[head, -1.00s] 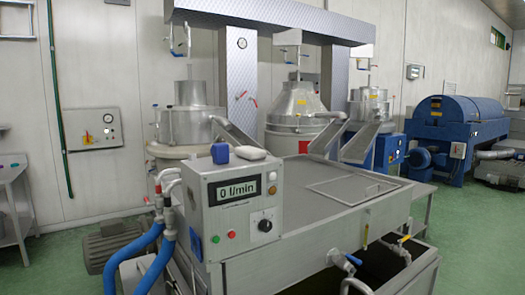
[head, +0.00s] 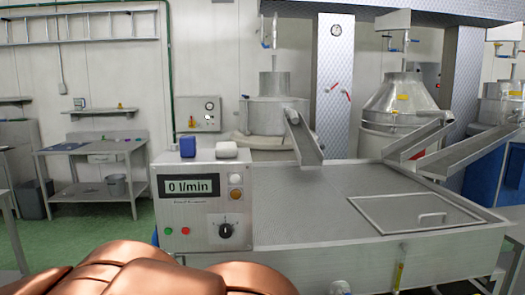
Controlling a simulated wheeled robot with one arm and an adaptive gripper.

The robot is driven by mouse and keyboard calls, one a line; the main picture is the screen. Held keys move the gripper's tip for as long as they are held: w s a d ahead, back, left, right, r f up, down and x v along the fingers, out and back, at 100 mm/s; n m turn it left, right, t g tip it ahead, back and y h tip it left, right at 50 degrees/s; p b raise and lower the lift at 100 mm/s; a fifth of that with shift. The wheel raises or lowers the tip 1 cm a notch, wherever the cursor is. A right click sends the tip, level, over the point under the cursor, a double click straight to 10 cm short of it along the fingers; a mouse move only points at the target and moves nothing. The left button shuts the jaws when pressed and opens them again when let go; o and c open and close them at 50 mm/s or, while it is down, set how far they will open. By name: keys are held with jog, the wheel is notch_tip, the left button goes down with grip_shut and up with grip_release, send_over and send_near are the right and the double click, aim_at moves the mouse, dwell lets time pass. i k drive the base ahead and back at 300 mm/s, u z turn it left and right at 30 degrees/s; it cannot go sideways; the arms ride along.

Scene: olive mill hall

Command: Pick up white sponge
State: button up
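A small white block with rounded edges, which looks like the white sponge (head: 226,150), lies on top of the grey control box (head: 205,205) in the head view. It sits just right of a small blue block (head: 188,147), with a narrow gap between them. Nothing covers the white block from this side. Copper-coloured links of my arm fill the lower left of the head view, in front of and below the control box. My gripper is not in view.
A steel tank (head: 310,195) with a handled lid (head: 416,214) adjoins the box on the right. Metal chutes (head: 303,137) slope down behind it. A steel table (head: 92,147) stands by the back wall at left, with green floor (head: 105,222) before it.

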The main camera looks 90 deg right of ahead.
aim_at(224, 150)
jog(key=k, duration=0.35)
jog(key=z, duration=1.35)
jog(key=i, duration=0.5)
jog(key=z, duration=0.05)
